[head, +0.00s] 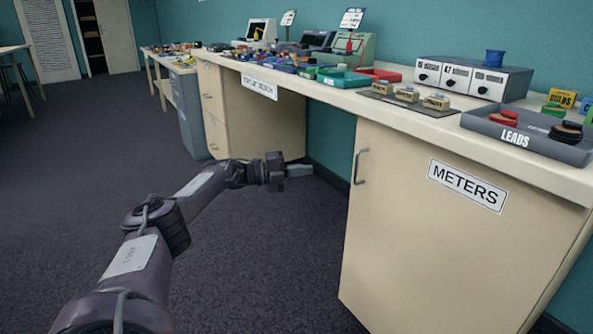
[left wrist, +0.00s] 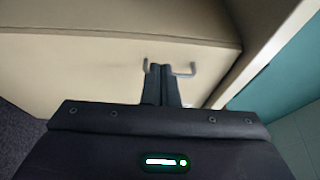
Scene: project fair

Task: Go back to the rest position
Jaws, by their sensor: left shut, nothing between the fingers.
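My left arm comes in from the left in the head view. Its gripper (head: 299,170) is in the gap under the bench, left of the METERS cabinet (head: 430,250), below the counter's height. The fingers are shut with nothing between them. In the left wrist view the gripper (left wrist: 161,70) points at a beige surface with a grey handle (left wrist: 182,71) close to the fingertips; I cannot tell if they touch. My right gripper is not in view.
A grey bin (head: 190,112) stands further back. Dark floor on the left (head: 70,165) is clear.

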